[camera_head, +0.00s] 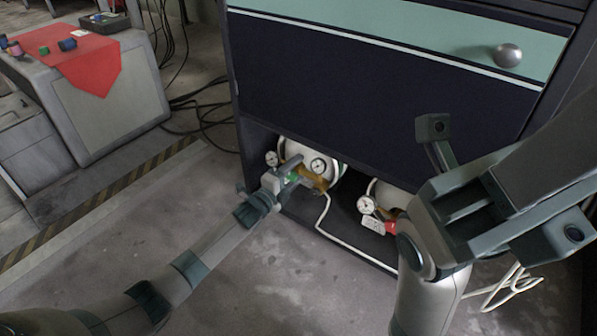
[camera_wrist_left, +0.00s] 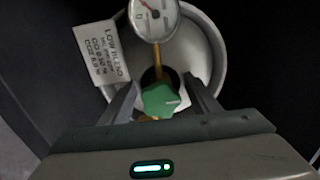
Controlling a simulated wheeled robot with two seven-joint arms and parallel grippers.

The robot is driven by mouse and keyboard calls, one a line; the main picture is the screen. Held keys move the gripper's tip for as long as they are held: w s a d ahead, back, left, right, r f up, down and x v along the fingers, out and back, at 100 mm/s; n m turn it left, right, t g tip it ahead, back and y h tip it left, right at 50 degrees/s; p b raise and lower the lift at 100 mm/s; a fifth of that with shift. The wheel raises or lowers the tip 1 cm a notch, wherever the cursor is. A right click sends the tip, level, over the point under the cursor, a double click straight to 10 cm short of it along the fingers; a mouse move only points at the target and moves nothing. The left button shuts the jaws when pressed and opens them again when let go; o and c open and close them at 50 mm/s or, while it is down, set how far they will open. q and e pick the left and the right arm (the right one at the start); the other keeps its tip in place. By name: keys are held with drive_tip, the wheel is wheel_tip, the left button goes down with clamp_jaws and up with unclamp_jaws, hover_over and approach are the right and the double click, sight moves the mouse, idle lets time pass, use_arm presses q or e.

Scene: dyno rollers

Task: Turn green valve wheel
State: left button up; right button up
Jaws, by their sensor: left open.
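The green valve wheel (camera_wrist_left: 160,101) sits on the neck of a pale gas cylinder (camera_head: 305,152) on the lower shelf of a dark cabinet. My left gripper (camera_head: 290,172) reaches in at the cylinder. In the left wrist view the fingers stand apart on either side of the wheel, with the wheel between their tips. I cannot tell whether they touch it. In the head view only a small patch of green (camera_head: 293,178) shows by the fingers. On the right, parts of my right arm show, but its gripper fingers do not.
A pressure gauge (camera_wrist_left: 154,18) and a label tag (camera_wrist_left: 103,52) are close above the wheel. A second cylinder with a gauge (camera_head: 366,205) and red fitting (camera_head: 390,227) stands to the right. The cabinet's front (camera_head: 350,85) overhangs the shelf. A pale hose (camera_head: 321,222) runs below.

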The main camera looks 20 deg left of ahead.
use_arm(q)
drive_tip(key=shift+w, duration=0.15)
drive_tip(key=c, duration=1.1)
drive_tip(key=shift+o, duration=0.2)
